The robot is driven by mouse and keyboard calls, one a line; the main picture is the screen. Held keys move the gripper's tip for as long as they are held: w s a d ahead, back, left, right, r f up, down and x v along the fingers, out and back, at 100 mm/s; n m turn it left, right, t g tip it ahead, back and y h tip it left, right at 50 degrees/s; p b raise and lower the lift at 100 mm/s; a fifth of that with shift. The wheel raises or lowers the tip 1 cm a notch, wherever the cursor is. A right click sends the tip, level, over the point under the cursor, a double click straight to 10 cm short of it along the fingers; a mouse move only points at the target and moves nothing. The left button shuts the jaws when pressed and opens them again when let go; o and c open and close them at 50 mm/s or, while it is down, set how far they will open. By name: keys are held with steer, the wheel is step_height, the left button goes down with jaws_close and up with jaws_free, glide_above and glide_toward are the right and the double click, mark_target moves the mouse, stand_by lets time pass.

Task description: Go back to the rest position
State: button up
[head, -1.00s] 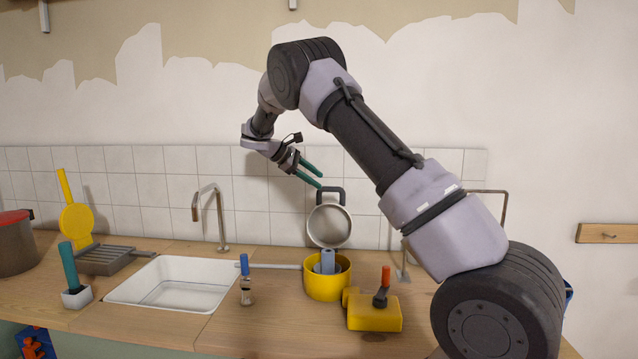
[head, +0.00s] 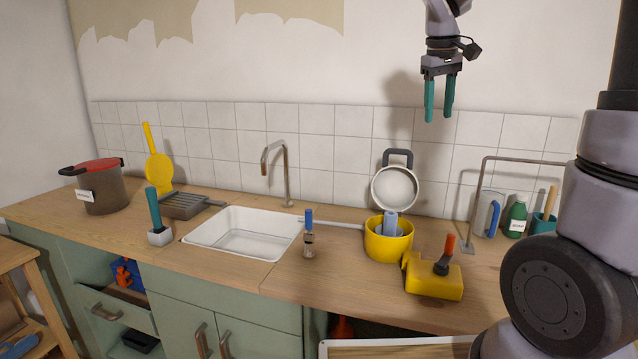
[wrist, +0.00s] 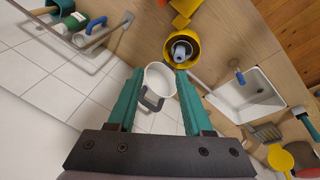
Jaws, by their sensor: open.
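My gripper (head: 440,100) hangs with its two teal fingers pointing down, high above the back of the counter and in front of the wall. The fingers are apart with nothing between them. In the wrist view my gripper (wrist: 158,100) also shows open, its fingers on either side of a white pan (wrist: 160,80) seen well below. In the head view that pan (head: 394,188) stands upright near the tiled wall behind a yellow pot (head: 388,245), apart from the fingers.
The counter (head: 335,275) holds a white sink (head: 240,235) with a faucet (head: 275,165), a yellow block with a red-handled tool (head: 435,280), a blue-handled brush (head: 309,235) and a large pot (head: 98,190). A metal rail (head: 520,160) stands at right. Air around my gripper is clear.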

steer(key=s+a+m+t+y, duration=0.1)
steer(key=s+m+t, duration=0.1)
steer(key=s, duration=0.8)
steer(key=s+a+m+t+y, duration=0.2)
steer(key=s+m, duration=0.3)
steer(key=s, duration=0.4)
steer(key=shift+s+r+t+y, duration=0.2)
steer(key=shift+s+t+y, duration=0.1)
steer(key=shift+s, duration=0.05)
